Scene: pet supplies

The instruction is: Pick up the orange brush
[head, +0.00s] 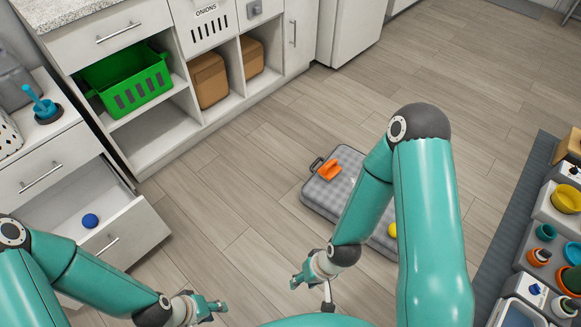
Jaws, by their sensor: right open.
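The orange brush (330,170) lies on the upper left part of a grey quilted mat or case (317,199) on the floor. My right gripper (309,287) is open, low in the picture, below and apart from the brush, with nothing seen between its fingers. My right arm crosses in front of the grey mat and hides part of it. My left gripper (212,308) is at the bottom, left of my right gripper and far from the brush. Its fingers are too small and angled to tell whether they are open.
A yellow ball (392,230) shows beside my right arm. An open drawer (120,225) with a blue ball (90,220) juts out at the left. A green basket (127,80) sits in the shelf. Bins with colourful items line the right. Floor left of the mat is clear.

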